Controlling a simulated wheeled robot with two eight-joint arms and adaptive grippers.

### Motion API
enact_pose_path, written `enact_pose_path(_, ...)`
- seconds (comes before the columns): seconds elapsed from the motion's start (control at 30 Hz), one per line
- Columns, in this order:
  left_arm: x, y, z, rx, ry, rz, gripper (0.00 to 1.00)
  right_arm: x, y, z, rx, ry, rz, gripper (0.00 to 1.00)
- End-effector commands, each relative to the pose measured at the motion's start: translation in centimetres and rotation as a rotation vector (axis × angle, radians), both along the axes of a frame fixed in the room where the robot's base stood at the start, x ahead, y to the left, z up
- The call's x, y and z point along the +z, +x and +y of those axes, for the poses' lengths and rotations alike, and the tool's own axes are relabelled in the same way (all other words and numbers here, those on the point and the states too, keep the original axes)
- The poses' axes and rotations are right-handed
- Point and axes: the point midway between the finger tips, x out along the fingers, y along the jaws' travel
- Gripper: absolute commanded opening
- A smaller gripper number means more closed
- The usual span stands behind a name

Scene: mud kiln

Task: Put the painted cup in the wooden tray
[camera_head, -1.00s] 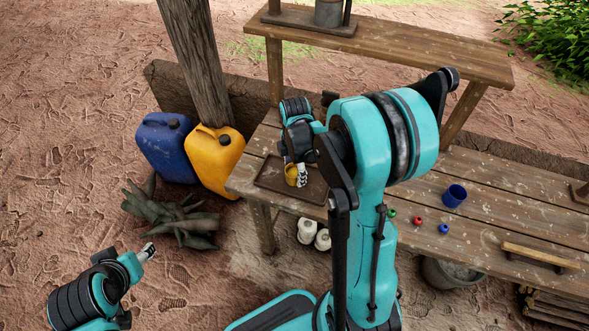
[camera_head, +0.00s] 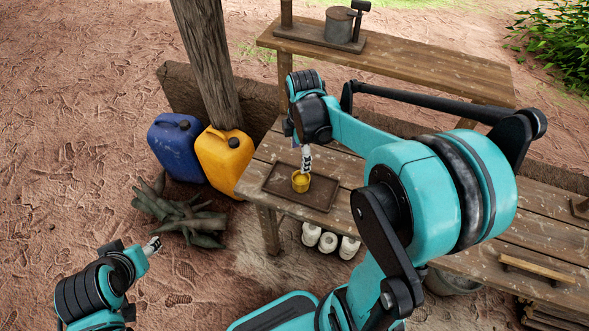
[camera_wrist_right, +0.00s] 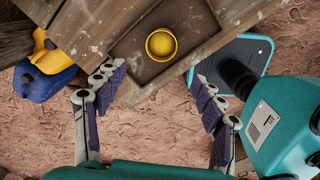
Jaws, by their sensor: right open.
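The painted cup, yellow (camera_head: 301,183), stands in the wooden tray (camera_head: 279,191) on the left end of the bench. In the right wrist view the cup (camera_wrist_right: 161,44) is upright inside the tray (camera_wrist_right: 126,52), mouth towards the camera. My right gripper (camera_head: 306,163) is just above the cup in the head view; in the right wrist view its fingers (camera_wrist_right: 158,95) are spread wide with nothing between them, and the cup is apart from them. My left gripper (camera_head: 152,246) is low at the left, off the bench; its opening is too small to judge.
A blue jerrycan (camera_head: 173,148) and a yellow jerrycan (camera_head: 223,160) stand left of the bench (camera_head: 258,174). Dark firewood (camera_head: 180,212) lies on the ground. White jars (camera_head: 328,241) sit beneath the bench. A higher shelf (camera_head: 400,66) stands behind. My right arm hides much of the bench.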

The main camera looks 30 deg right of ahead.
Motion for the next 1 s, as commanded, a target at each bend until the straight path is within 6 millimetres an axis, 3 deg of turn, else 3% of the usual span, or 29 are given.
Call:
enact_pose_path(0.23, 0.0, 0.0, 0.0, 0.000, 0.000, 0.000, 0.50, 4.0, -4.7, 4.8, -0.536, 0.064, -0.237, 0.69)
enact_pose_path(0.5, 0.0, 0.0, 0.0, 0.000, 0.000, 0.000, 0.50, 5.2, -9.2, 8.5, -1.105, 0.322, -0.443, 0.69)
enact_pose_path(0.7, 0.0, 0.0, 0.0, 0.000, 0.000, 0.000, 0.50, 5.0, -10.4, 9.5, -1.292, 0.450, -0.482, 0.69)
enact_pose_path(1.0, 0.0, 0.0, 0.0, 0.000, 0.000, 0.000, 0.50, 5.0, -10.5, 9.6, -1.317, 0.466, -0.484, 0.69)
